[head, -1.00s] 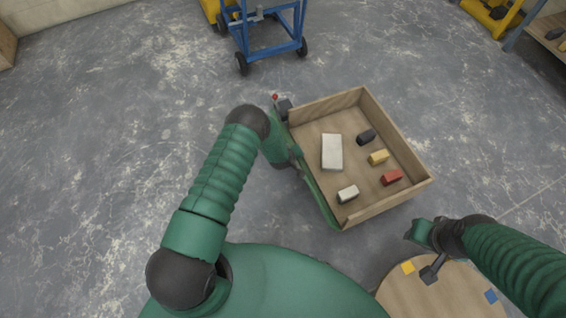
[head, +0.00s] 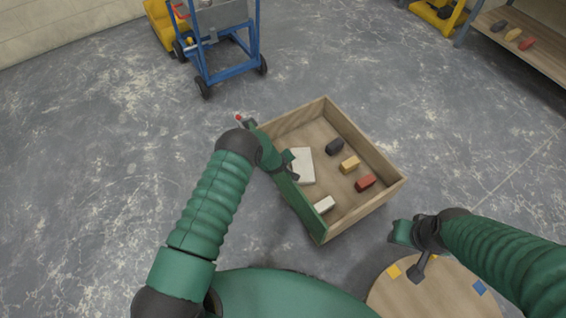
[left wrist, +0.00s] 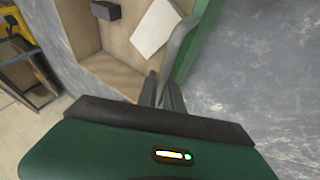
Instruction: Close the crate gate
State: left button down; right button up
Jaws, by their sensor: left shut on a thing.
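The wooden crate (head: 370,150) stands on the floor in front of me, with several blocks inside. Its green gate (head: 304,208) runs along the crate's left side and looks raised, close to upright. I cannot tell whether it sits flush. My left gripper (head: 287,163) is at the gate's upper edge, shut on its handle. In the left wrist view the grey handle bar (left wrist: 180,42) runs into the fingers (left wrist: 171,92), beside the green gate (left wrist: 198,50). My right gripper (head: 408,236) is away from the crate at the lower right; its finger opening is unclear.
A red knob (head: 238,117) is near the gate's far end. A blue cart (head: 230,70) stands behind the crate. A round wooden top (head: 420,295) is at lower right. Floor left is clear.

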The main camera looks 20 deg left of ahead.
pick_arm(q)
jog(key=shift+w+d+r, duration=0.1)
jog(key=shift+w+r, duration=0.05)
jog(key=shift+w, duration=0.1)
jog(key=c, duration=1.5)
grip_release()
jog(key=p+v, duration=0.6)
jog(key=v, duration=1)
jog(key=shift+s, duration=0.35)
jog(key=shift+r, duration=0.25)
